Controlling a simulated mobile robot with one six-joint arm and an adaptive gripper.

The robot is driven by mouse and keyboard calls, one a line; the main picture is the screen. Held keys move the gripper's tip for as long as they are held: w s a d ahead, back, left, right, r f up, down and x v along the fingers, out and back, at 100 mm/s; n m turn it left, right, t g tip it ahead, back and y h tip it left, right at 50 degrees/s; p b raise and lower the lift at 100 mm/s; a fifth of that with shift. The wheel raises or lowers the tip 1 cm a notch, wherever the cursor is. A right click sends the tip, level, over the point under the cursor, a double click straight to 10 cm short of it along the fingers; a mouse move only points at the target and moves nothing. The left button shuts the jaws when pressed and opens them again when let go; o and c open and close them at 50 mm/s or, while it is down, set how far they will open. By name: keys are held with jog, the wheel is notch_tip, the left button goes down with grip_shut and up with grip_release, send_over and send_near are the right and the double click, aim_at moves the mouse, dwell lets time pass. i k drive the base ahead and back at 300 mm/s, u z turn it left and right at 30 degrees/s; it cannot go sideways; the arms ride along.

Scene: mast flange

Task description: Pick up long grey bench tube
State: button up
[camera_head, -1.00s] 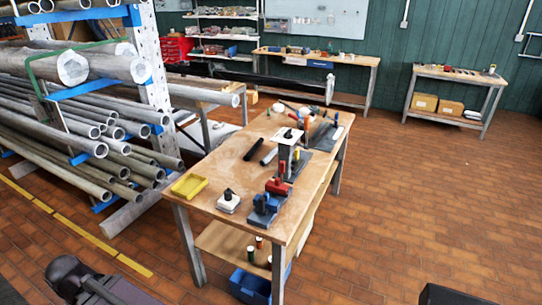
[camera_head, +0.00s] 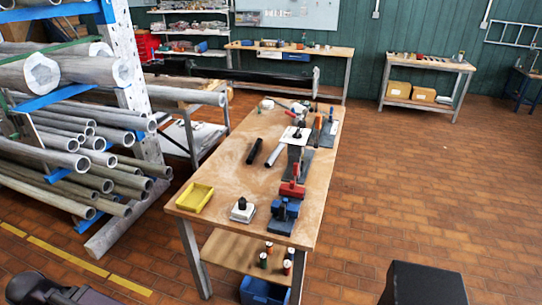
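Nothing visible holds the grey tube. My gripper's fingers cannot be made out.
A blue vise-like tool (camera_head: 284,213), a red tool (camera_head: 292,189) and a small white block (camera_head: 242,210) stand on the near bench. A yellow tray (camera_head: 194,198) is at its left edge. A pipe rack (camera_head: 128,82) stands left. Open brick floor (camera_head: 400,190) lies right.

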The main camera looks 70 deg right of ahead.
aim_at(271, 159)
jog(key=i, duration=2.4)
jog(key=u, duration=0.05)
jog(key=k, duration=0.15)
jog(key=z, duration=2.6)
